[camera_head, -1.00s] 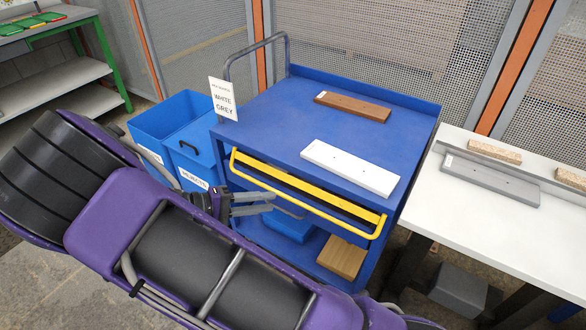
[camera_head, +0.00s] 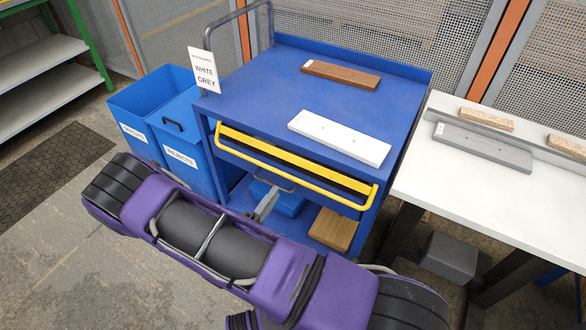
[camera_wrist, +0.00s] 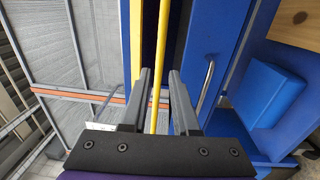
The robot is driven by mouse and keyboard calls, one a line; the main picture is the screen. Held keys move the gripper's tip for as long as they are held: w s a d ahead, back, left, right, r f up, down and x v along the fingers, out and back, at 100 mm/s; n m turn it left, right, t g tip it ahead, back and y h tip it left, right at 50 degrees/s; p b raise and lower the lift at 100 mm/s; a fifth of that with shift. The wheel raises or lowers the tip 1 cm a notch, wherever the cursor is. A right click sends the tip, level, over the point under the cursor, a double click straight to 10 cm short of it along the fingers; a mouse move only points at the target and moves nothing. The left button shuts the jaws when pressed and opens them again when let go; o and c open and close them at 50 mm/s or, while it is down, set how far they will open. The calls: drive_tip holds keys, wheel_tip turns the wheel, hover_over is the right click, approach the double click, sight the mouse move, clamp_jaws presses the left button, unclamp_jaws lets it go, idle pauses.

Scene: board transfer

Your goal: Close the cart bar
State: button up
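The blue cart (camera_head: 250,90) stands in the middle of the head view. Its yellow bar (camera_head: 285,168) stands out from the cart's front, just below the top. The bar also shows in the wrist view (camera_wrist: 161,50), running lengthwise through the gap between my fingers. My gripper (camera_wrist: 160,75) is open, with a dark finger on each side of the bar in that view. I cannot tell how deep the bar lies between them. In the head view my gripper (camera_head: 265,204) shows below the bar's left half, mostly hidden by my arm.
A white board (camera_head: 340,137) and a brown board (camera_head: 340,75) lie on the cart top. A sign (camera_head: 204,70) stands at its left corner. Blue bins (camera_head: 180,130) stand left. A white table (camera_head: 450,190) with a grey board (camera_head: 483,147) is at right. A wooden block (camera_head: 333,230) sits on the lower shelf.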

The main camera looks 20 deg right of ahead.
drive_tip(key=x, duration=1.1)
drive_tip(key=shift+w+d+r, duration=0.1)
drive_tip(key=shift+w+d, duration=0.05)
drive_tip(key=shift+w, duration=0.05)
clamp_jaws()
idle(0.9)
